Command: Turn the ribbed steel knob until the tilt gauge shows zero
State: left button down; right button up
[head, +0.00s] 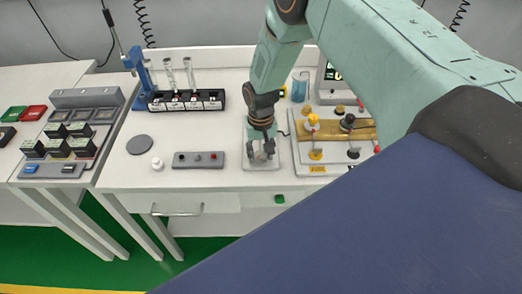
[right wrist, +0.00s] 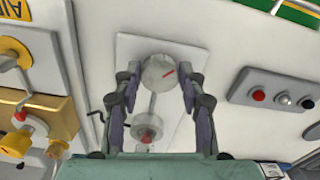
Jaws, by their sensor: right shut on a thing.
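A round steel knob (right wrist: 158,70) with a red mark on its face stands on a pale plate (right wrist: 128,50). My right gripper (right wrist: 160,82) has its two fingers on either side of this knob and is shut on it. In the head view my right gripper (head: 262,146) points down onto the small plate (head: 262,165), and its fingers partly cover the knob. The knob's ribs are too small to make out. A display (head: 334,74) with green digits stands behind; my arm partly hides it, so its reading is unclear. My left gripper is not in view.
A smaller steel part (right wrist: 148,127) with a red centre sits close by the knob. A grey button box (head: 199,160) stands left of the plate. A board with yellow and black valves (head: 316,154) stands close on the right. A bottle rack (head: 187,101) is at the back.

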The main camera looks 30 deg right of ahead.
aim_at(261, 155)
jog(key=shift+w+r+m, duration=0.2)
jog(key=shift+w+m, duration=0.1)
dwell(0.4)
jog(key=o, duration=1.1)
jog(key=shift+s+f, duration=0.1)
jog(key=shift+s, duration=0.1)
jog(key=shift+o, duration=0.2)
notch_tip(261, 155, up, 12)
